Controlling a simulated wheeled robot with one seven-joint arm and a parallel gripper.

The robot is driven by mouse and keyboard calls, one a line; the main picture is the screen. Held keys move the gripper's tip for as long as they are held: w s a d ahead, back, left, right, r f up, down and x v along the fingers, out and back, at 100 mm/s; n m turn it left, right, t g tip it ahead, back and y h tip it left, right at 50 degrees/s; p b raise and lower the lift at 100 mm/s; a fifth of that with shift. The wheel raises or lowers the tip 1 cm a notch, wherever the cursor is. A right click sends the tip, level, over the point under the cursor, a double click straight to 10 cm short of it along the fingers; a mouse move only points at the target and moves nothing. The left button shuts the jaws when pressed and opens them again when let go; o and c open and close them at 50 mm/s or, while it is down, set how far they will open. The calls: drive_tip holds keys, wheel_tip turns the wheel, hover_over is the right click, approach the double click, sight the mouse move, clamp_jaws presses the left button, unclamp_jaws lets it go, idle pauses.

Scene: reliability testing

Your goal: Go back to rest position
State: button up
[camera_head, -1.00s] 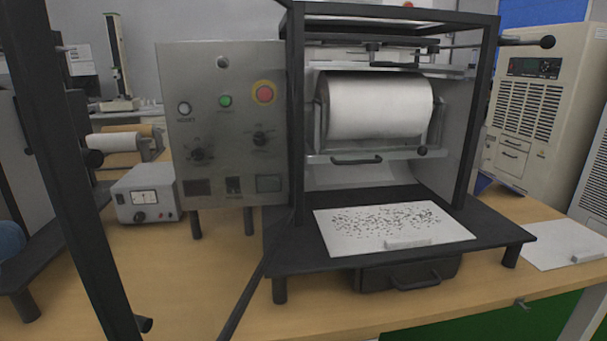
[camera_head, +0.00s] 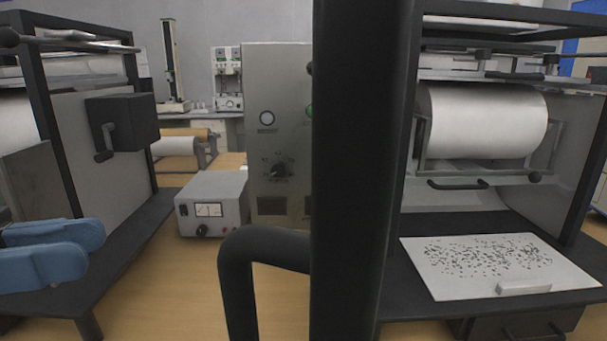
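The task names no other object.
A dark upright post (camera_head: 362,170) with a bent bar (camera_head: 262,245) stands close, hiding part of the control panel (camera_head: 279,120). Framed roller machines stand at left (camera_head: 118,235) and right (camera_head: 393,290). Blue rounded pieces (camera_head: 45,265) are at far left. A meter box (camera_head: 211,205) stands between.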

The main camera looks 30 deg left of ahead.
drive_tip(key=w+d+f+n+t+y, duration=0.1)
drive_tip(key=w+d+f+n+y, duration=0.1)
drive_tip(key=w+d+f+n, duration=0.55)
drive_tip(key=w+d+f+n+t+y, duration=0.15)
drive_tip(key=w+d+f, duration=0.35)
drive_tip(key=w+f, duration=0.7)
drive_tip(key=d+f+n+g+y, duration=0.2)
drive_tip(key=d+f+n+y, duration=0.35)
drive_tip(key=d+f, duration=1.55)
drive_tip(key=s+d+f+g+y, duration=0.15)
drive_tip(key=s+d+y, duration=0.25)
drive_tip(key=s+d, duration=1.25)
drive_tip(key=s+r+m+t+p, duration=0.1)
drive_tip(key=s+r+m+p, duration=0.1)
drive_tip(key=s+r, duration=0.5)
drive_tip(key=s+d+r+m+t+h+p, duration=0.1)
drive_tip(key=s+r+m+p, duration=0.2)
drive_tip(key=s+r, duration=0.4)
wheel_tip(320, 180, up, 7)
drive_tip(key=shift+d+r+m, duration=0.1)
drive_tip(key=shift+d+m, duration=0.2)
drive_tip(key=shift+m, duration=0.55)
